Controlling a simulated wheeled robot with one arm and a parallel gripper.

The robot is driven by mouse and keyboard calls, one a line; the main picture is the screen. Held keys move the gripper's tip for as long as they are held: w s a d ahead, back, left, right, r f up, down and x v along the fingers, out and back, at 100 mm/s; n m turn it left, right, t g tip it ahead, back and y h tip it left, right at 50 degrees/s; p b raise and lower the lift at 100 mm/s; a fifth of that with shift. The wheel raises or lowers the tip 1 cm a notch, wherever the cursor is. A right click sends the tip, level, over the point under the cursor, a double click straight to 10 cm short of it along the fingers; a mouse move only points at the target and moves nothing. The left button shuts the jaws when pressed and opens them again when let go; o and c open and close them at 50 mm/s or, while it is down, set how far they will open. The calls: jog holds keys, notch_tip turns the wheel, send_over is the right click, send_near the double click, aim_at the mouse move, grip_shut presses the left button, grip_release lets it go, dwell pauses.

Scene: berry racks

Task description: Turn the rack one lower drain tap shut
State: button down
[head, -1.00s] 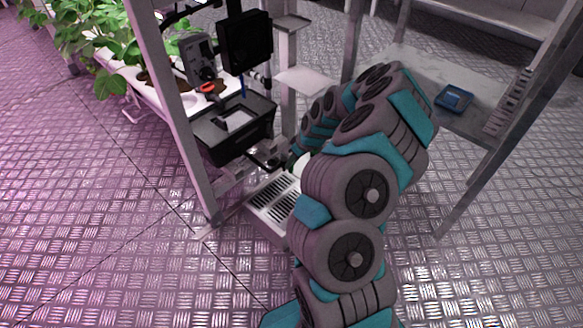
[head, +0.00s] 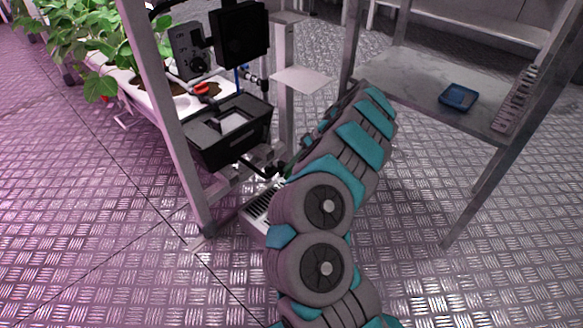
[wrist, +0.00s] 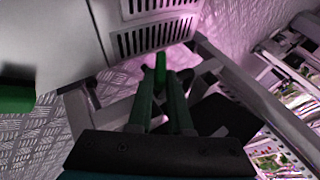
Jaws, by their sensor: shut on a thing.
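In the wrist view, my gripper (wrist: 161,82) has two dark green fingers pointing away from the camera. They are shut on a bright green piece, which looks like the handle of the lower drain tap (wrist: 160,65). The tap's body and pipe are mostly hidden by the fingers, so its angle is hard to tell. In the head view, my arm reaches down to the foot of the rack and hides my gripper and most of the tap area. A dark pipe (head: 262,171) shows beside the arm's end, below the black tank.
The rack's black tank (head: 222,137) and upright post (head: 172,120) stand close to my arm. A slotted grate box (head: 262,202) sits on the floor below. A shelf (head: 415,78) with a blue tray (head: 458,97) is at right. Floor in front is clear.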

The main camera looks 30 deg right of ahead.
jog(key=shift+d+f+m+g+y, duration=0.2)
jog(key=shift+f+m+g+y, duration=0.1)
jog(key=shift+y, duration=0.8)
jog(key=shift+d+f+m+g+y, duration=0.2)
jog(key=shift+m+y, duration=0.1)
jog(key=shift+y, duration=0.8)
jog(key=shift+a, duration=0.1)
jog(key=c, duration=0.8)
grip_release()
jog(key=shift+w, duration=0.1)
jog(key=shift+c, duration=0.2)
notch_tip(320, 180, up, 4)
jog(key=shift+r+p, duration=0.1)
jog(key=shift+p, duration=0.4)
jog(key=s+a+p, duration=0.1)
jog(key=s+a, duration=0.1)
jog(key=s, duration=0.5)
jog(key=s+a, duration=0.3)
jog(key=s, duration=0.5)
jog(key=shift+s+r+p, duration=0.15)
jog(key=shift+r+p, duration=0.2)
jog(key=shift+r, duration=0.05)
